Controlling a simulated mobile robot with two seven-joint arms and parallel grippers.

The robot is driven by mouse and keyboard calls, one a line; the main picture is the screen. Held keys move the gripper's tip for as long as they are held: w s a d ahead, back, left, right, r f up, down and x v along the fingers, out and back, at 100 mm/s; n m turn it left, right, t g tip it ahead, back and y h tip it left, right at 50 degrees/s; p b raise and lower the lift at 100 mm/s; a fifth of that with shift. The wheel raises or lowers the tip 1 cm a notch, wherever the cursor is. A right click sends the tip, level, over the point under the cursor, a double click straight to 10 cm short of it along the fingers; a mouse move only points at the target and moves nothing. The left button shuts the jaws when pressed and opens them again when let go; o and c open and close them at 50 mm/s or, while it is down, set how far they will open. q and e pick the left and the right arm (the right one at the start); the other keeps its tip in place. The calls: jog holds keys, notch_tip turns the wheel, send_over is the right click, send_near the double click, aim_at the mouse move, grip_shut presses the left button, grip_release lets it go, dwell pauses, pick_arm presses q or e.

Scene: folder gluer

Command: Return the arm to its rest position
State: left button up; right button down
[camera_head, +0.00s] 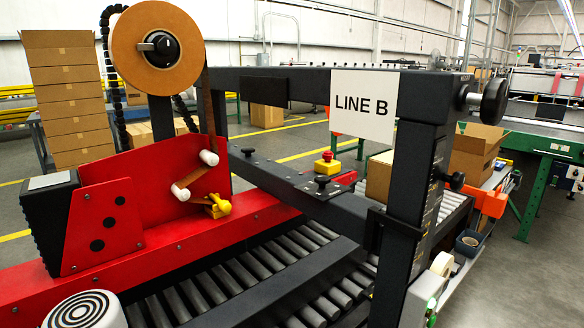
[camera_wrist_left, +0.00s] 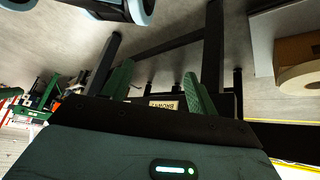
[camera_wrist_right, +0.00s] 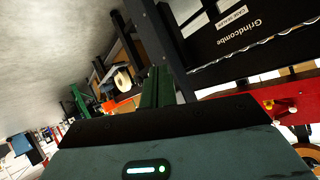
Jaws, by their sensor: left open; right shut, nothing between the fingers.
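Neither of my arms nor grippers shows in the head view. In the left wrist view my left gripper (camera_wrist_left: 158,88) has its two green fingers well apart, with nothing held between them. A dark frame and a small label reading "BROWN" lie behind the fingers. In the right wrist view my right gripper (camera_wrist_right: 157,87) has its green fingers together, with nothing between them. Behind it are a dark post and a black panel (camera_wrist_right: 235,30) marked "Grindcombe". Whether either arm is at rest cannot be told from these views.
Stacked cartons (camera_head: 68,95) stand at left. Floor is free at right.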

jog(key=s+a+f+n+g, duration=0.2)
jog(key=s+a+g, duration=0.1)
jog(key=s, duration=0.6)
jog(key=s+a+f+n+g, duration=0.1)
jog(key=s+a+f+g, duration=0.1)
jog(key=s, duration=0.8)
pick_arm(q)
jog(key=w+r+t+p, duration=0.1)
jog(key=w+r+p, duration=0.2)
jog(key=r+p, duration=0.3)
jog(key=w+r+t+p, duration=0.1)
jog(key=w+r+p, duration=0.2)
jog(key=r+p, duration=0.4)
jog(key=shift+a+r, duration=0.45)
jog(key=shift+r, duration=0.25)
pick_arm(e)
jog(key=w+r+t, duration=0.1)
jog(key=w+r, duration=0.2)
jog(key=r, duration=0.4)
jog(key=w+r+t, duration=0.1)
jog(key=w+r, duration=0.2)
jog(key=r, duration=0.4)
jog(key=shift+d+r+n, duration=0.2)
jog(key=shift+r+n, duration=0.05)
jog(key=shift+n, duration=0.05)
pick_arm(q)
jog(key=shift+w+d+r, duration=0.15)
jog(key=shift+w+d, duration=0.05)
